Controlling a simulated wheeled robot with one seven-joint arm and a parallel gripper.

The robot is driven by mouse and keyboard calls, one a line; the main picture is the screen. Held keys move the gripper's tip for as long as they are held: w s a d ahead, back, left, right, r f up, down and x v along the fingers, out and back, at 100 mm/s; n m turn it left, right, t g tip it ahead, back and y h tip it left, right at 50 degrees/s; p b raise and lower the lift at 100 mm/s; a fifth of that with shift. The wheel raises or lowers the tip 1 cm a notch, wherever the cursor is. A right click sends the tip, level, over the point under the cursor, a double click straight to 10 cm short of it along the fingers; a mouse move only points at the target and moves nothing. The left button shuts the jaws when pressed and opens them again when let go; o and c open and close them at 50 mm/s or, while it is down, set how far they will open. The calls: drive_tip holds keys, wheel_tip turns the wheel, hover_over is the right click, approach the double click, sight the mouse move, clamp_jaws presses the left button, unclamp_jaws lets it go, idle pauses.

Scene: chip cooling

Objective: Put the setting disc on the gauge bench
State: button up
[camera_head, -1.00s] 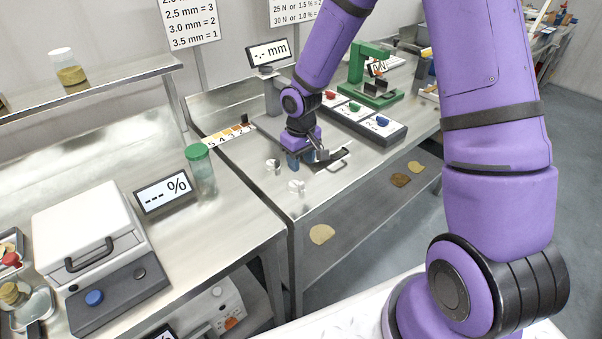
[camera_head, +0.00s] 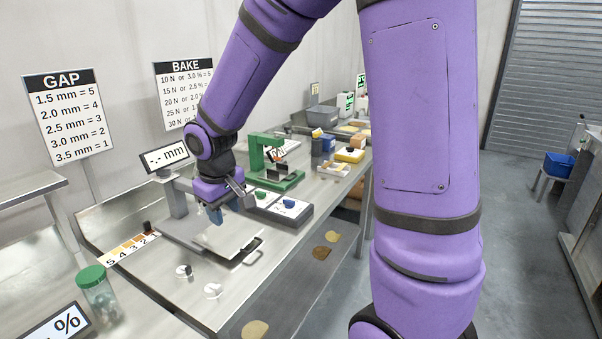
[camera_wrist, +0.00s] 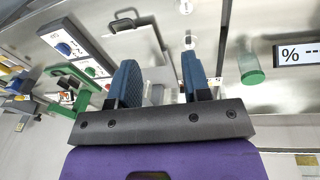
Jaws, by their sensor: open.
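The steel bench (camera_head: 150,268) with the "mm" display (camera_head: 165,158) lies in the middle of the head view; I take it for the gauge bench. I cannot tell whether either is the setting disc. My gripper (camera_head: 222,212) is above a pale plate with a dark handle (camera_head: 248,252). In the wrist view, its two blue fingers (camera_wrist: 160,78) are apart with nothing held between them.
A green press (camera_head: 275,170) and a row of coloured knobs (camera_head: 288,204) stand right of my gripper. A numbered colour strip (camera_head: 130,250) lies on the left. A green-lidded jar (camera_head: 96,290) and a "%" display (camera_head: 58,325) are front left. Trays crowd the bench's far end.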

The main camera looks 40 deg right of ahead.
drive_tip(key=s+d+r+m+t, duration=0.1)
drive_tip(key=s+r, duration=0.6)
drive_tip(key=s, duration=0.4)
drive_tip(key=s+d+r+m+t+y, duration=0.1)
drive_tip(key=s+r+t, duration=0.1)
drive_tip(key=s+r, duration=0.6)
drive_tip(key=s, duration=0.3)
drive_tip(key=shift+d+r+t, duration=0.2)
drive_tip(key=shift+d+t, duration=0.1)
drive_tip(key=shift+d, duration=0.1)
